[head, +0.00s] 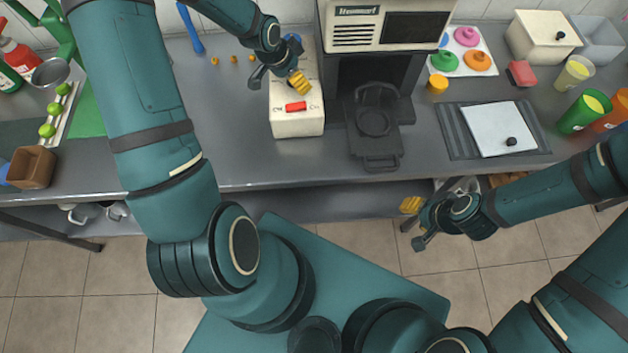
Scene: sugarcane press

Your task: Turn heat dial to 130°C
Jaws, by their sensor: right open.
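No heat dial or 130°C mark can be made out in the head view. A cream control box (297,123) with a red rocker switch (296,106) stands on the counter left of the press machine. Its far part is partly hidden by my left gripper (277,80). That gripper hangs over the box's far left side, its yellow-padded finger above the box top and its dark finger over the left edge. Its fingers look spread, with nothing visible between them. My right gripper (415,224) is open and empty in front of the counter's front edge, at right.
The press machine (385,25) stands at back centre, with a dark tray (375,125) in front. Right of it are a white plate with a black knob (498,128) and several cups. A brown box (33,166) sits far left. Counter left of the control box is mostly clear.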

